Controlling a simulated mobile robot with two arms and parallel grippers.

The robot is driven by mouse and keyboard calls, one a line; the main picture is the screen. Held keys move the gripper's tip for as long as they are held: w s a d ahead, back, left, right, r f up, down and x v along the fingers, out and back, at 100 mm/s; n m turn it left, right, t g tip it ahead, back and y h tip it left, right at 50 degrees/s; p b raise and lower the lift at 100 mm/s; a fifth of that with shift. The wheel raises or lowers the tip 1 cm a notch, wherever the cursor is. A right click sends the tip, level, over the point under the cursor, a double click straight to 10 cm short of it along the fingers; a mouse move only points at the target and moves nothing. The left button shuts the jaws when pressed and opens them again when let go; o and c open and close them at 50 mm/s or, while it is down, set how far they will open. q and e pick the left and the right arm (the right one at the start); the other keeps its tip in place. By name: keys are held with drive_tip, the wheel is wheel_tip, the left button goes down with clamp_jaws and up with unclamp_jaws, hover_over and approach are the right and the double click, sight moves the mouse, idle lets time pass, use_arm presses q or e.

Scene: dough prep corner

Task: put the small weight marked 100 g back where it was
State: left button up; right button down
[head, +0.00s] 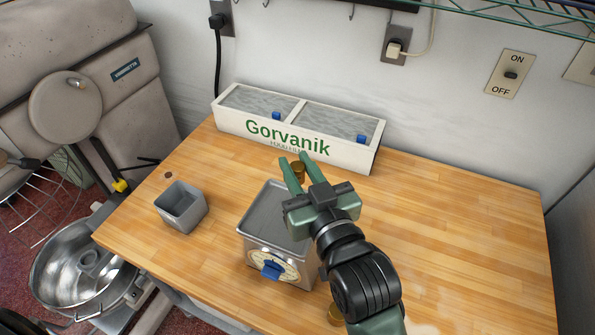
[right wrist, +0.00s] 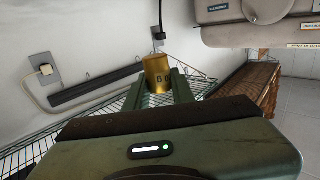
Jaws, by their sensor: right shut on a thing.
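My right gripper (head: 292,165) is shut on a small brass weight (head: 298,171), held at its fingertips above the table, behind the scale and in front of the white bin. In the right wrist view the weight (right wrist: 157,72) sits between the two green fingers; it bears a dark marking that I cannot read for sure. A second brass weight (head: 335,315) shows near the table's front edge, partly hidden by my right arm. The kitchen scale (head: 255,247) has a grey pan, a round dial and a blue part at its front. My left gripper is not in view.
A white bin (head: 230,125) marked Gorvanik, with two filled compartments, stands against the wall. A grey square cup (head: 181,218) is left of the scale, with a small dark round spot (head: 168,175) behind it. The wooden table (head: 460,225) is clear on the right.

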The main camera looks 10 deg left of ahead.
drive_tip(key=shift+r, duration=0.55)
